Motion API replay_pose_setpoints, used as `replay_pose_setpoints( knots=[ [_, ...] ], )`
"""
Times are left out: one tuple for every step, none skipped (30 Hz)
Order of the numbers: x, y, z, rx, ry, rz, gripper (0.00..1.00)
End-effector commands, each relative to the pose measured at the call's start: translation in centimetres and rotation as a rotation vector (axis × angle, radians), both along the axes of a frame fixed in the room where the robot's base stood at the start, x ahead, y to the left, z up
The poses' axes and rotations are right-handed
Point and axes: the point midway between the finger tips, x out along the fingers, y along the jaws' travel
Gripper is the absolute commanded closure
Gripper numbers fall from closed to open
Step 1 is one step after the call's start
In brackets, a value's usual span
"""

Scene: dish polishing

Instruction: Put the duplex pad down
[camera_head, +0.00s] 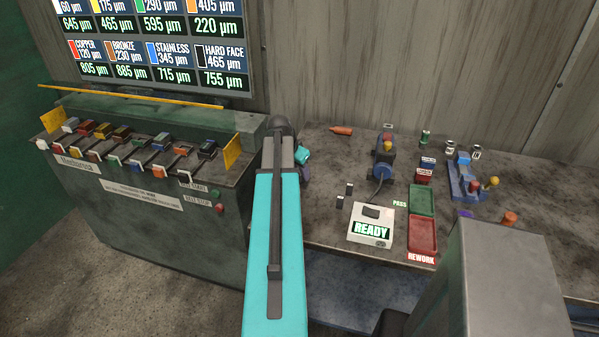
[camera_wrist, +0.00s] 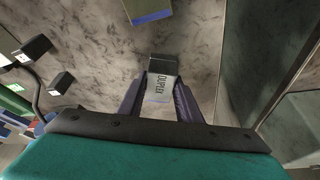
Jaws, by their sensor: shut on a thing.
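The duplex pad (camera_wrist: 162,84) shows in the wrist view as a pale block lettered "DUPLEX" with a dark grey end. My gripper (camera_wrist: 161,94) is shut on it, with one dark purple finger on each side. The mottled grey bench top (camera_wrist: 100,45) lies beyond the pad. I cannot tell whether the pad touches it. In the head view my teal arm hides the pad and most of my gripper, which is at the bench's left end.
A block with blue and olive faces (camera_wrist: 150,12) lies beyond the pad. Two dark blocks (camera_head: 349,189) stand right of my arm, near the READY box (camera_head: 371,226). Green (camera_head: 422,201) and red (camera_head: 423,236) trays sit farther right. The belt machine (camera_head: 150,190) stands left.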

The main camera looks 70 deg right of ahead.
Motion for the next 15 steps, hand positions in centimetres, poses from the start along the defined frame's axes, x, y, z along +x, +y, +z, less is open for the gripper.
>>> replay_pose_setpoints(
  knots=[
    [-0.01, -0.05, 0.13, -0.002, 0.0, 0.0, 1.0],
    [-0.01, -0.05, 0.13, -0.002, 0.0, 0.0, 1.0],
    [-0.01, -0.05, 0.09, -0.002, 0.0, 0.0, 1.0],
    [-0.01, -0.05, 0.03, -0.002, 0.0, 0.0, 1.0],
    [-0.01, -0.05, -0.04, -0.002, 0.001, 0.0, 1.0],
    [-0.01, -0.05, -0.13, -0.002, 0.001, 0.0, 1.0],
    [0.0, -0.04, -0.18, -0.002, 0.001, 0.0, 1.0],
    [-0.01, 0.01, -0.3, 0.0, 0.0, 0.0, 0.67],
    [-0.01, 0.01, -0.25, 0.0, 0.0, 0.0, 0.6],
    [-0.01, 0.01, -0.24, 0.0, 0.0, 0.0, 0.55],
    [-0.01, 0.01, -0.24, 0.0, 0.0, 0.0, 0.5],
    [-0.01, 0.01, -0.24, 0.0, 0.0, 0.0, 0.5],
    [0.0, 0.01, -0.24, 0.0, 0.0, 0.0, 0.5],
    [0.0, 0.01, -0.24, 0.0, 0.0, 0.0, 0.5],
    [-0.01, 0.01, -0.24, 0.0, 0.0, 0.0, 0.5]
  ],
)
